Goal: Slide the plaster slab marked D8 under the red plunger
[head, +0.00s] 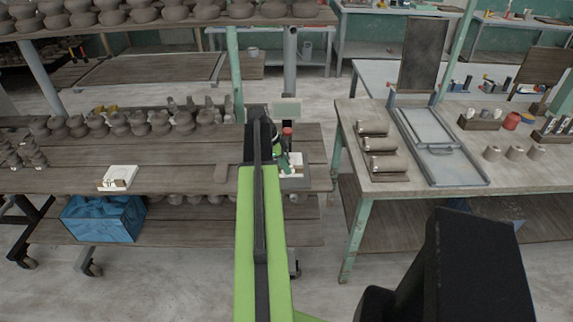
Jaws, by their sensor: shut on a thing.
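My gripper (279,148) is at the far end of my green arm, over the right part of the wooden shelf. It is shut, and my arm hides most of its fingers. A white plaster slab (297,158) shows just right of it, partly covered; its marking is too small to read. A red plunger (287,131) stands upright on a small dark green device close beside the gripper. I cannot tell whether the slab lies under the plunger. Another white slab (112,184) with a small tan item on it lies on the shelf at the left.
Clay pots (130,122) line the back of the wooden shelf (190,178). A blue crate (103,219) sits on the lower level at left. A worktable (400,184) with grey rolls and a metal tray stands at right, across a floor gap. A green post rises behind my gripper.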

